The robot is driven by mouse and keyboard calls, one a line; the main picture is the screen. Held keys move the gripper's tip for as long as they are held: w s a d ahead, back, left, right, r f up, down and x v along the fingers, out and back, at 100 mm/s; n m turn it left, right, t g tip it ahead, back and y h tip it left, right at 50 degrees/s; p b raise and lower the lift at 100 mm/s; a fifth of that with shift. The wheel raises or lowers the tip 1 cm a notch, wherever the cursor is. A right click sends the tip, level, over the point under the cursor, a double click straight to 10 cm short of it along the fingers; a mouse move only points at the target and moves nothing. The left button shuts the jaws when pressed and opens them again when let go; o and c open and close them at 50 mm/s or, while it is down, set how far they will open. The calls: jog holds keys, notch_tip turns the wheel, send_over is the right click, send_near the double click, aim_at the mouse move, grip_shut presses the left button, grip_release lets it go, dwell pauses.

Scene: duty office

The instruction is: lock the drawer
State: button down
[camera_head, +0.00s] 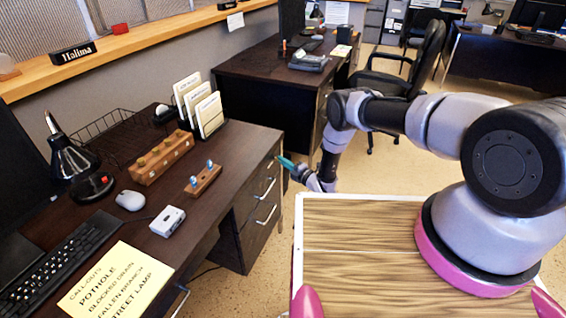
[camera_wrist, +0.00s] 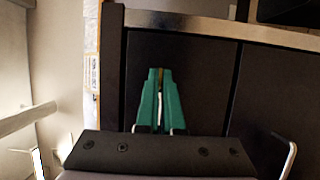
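The desk's drawer unit shows two dark fronts; the upper drawer (camera_head: 257,194) with its silver handle (camera_head: 265,187) looks flush with the lower one. My gripper (camera_head: 283,161) has teal fingers and is at the upper right corner of the upper drawer, just below the desktop edge. In the wrist view, my gripper (camera_wrist: 161,72) points at a dark drawer front (camera_wrist: 200,70). Its fingers are close together, and a small brass-coloured sliver shows between the tips. I cannot tell whether it is a key or lock, or whether it is gripped.
The desktop (camera_head: 235,150) holds a wooden block with knobs (camera_head: 162,158), a smaller wooden stand (camera_head: 203,181), a mouse (camera_head: 130,200) and a white device (camera_head: 168,221). A drawer handle (camera_wrist: 290,158) shows at the wrist view's right. An office chair (camera_head: 400,85) stands behind my arm.

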jog(key=shift+m, duration=0.3)
dwell(0.5)
jog(key=m+g, duration=0.2)
jog(key=m, duration=0.2)
jog(key=m+g, duration=0.2)
jog(key=m, duration=0.2)
jog(key=m+g, duration=0.3)
jog(key=m, duration=0.2)
jog(key=shift+w+d+r+h, duration=0.2)
jog(key=shift+w+r+h, duration=0.1)
jog(key=shift+w+h, duration=0.1)
jog(key=shift+s, duration=0.1)
dwell(0.5)
jog(key=c, duration=1.1)
grip_release()
jog(key=shift+o, duration=0.2)
